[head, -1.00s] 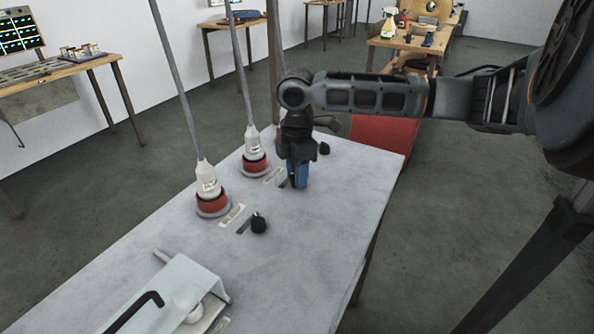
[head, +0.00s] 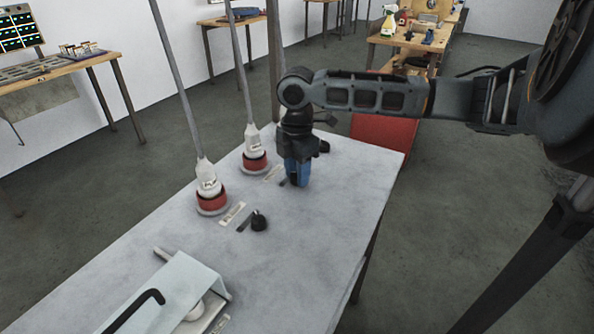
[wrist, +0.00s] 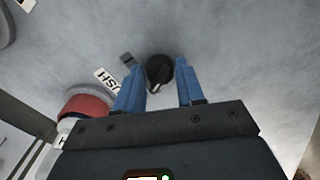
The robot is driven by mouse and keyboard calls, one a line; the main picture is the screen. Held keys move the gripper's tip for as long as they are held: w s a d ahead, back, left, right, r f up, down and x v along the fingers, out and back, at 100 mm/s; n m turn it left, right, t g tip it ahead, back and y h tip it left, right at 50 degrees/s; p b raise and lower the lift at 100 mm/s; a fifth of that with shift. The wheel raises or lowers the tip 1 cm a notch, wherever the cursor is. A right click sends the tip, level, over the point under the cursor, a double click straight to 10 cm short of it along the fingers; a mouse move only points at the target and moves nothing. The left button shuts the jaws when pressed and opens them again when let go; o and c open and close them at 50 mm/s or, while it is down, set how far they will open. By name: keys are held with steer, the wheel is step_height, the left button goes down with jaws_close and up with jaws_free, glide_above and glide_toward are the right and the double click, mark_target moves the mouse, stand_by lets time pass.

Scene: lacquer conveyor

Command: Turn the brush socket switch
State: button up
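The brush socket switch is a round black knob (wrist: 159,70) with a pale pointer mark, beside a label (wrist: 106,80) whose visible letters read "USH". My gripper (wrist: 160,82) is open in the wrist view, with one blue finger on each side of the knob. Whether the fingers touch it is unclear. In the head view my gripper (head: 297,180) points down at the tabletop beside the far red-collared socket (head: 255,164), hiding this knob. A white plug (head: 253,138) with a cable stands in that socket; it also shows in the wrist view (wrist: 85,104).
A nearer socket (head: 211,204) has its own label (head: 232,214) and black knob (head: 258,221). A pale cover with a black handle (head: 150,303) stands at the near end. The tabletop's (head: 315,235) right side is clear.

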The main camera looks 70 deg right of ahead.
steer(key=o, duration=0.3)
steer(key=shift+o, duration=0.2)
steer(key=shift+r, duration=3.9)
